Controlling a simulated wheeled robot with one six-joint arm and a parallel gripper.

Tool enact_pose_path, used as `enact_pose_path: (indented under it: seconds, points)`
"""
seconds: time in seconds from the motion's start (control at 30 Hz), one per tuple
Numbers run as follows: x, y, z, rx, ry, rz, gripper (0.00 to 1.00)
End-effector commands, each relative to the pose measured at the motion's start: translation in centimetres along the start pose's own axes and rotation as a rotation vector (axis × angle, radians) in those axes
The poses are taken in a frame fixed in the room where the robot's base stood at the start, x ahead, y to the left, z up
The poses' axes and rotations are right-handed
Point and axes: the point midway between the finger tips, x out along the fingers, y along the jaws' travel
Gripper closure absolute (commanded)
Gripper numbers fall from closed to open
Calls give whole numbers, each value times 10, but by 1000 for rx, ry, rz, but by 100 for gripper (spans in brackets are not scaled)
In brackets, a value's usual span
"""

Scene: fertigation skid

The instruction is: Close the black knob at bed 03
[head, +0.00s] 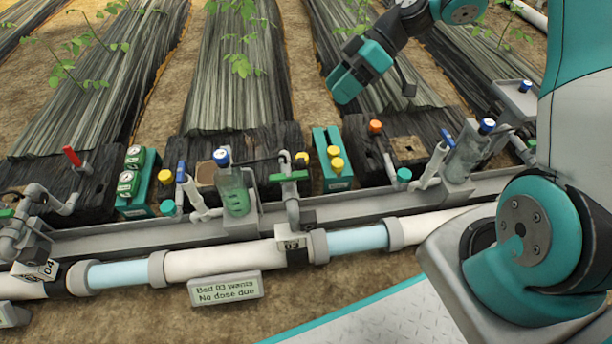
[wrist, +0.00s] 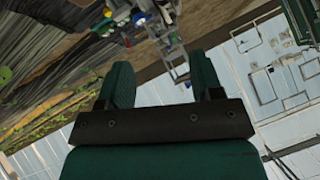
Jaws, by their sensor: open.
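The bed 03 tag (head: 291,243) sits on the white main pipe in the head view. Above it stands a grey riser with a green lever handle (head: 288,177). A small dark part (head: 308,217) shows beside the riser; I cannot tell whether it is a knob. I make out no clear black knob there. My gripper (head: 345,85) is up over the beds, above and right of the bed 03 fittings, well apart from them. In the wrist view my gripper (wrist: 162,78) has its two teal fingers apart with nothing between them.
A sign (head: 226,289) reads "Bed 03 wants No dose due". Near the riser are a blue-capped clear bottle (head: 235,190), a green block with yellow knobs (head: 332,160) and an orange knob (head: 375,126). A red lever (head: 72,156) stands at left. Soil lies open in front.

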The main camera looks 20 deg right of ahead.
Motion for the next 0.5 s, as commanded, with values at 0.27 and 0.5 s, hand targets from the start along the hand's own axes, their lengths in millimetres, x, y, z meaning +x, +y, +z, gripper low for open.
enact_pose_path:
  seconds: [0.27,0.5]
  points:
    - [39,96,140,-223,279,66,40]
    - [50,116,186,-323,379,132,40]
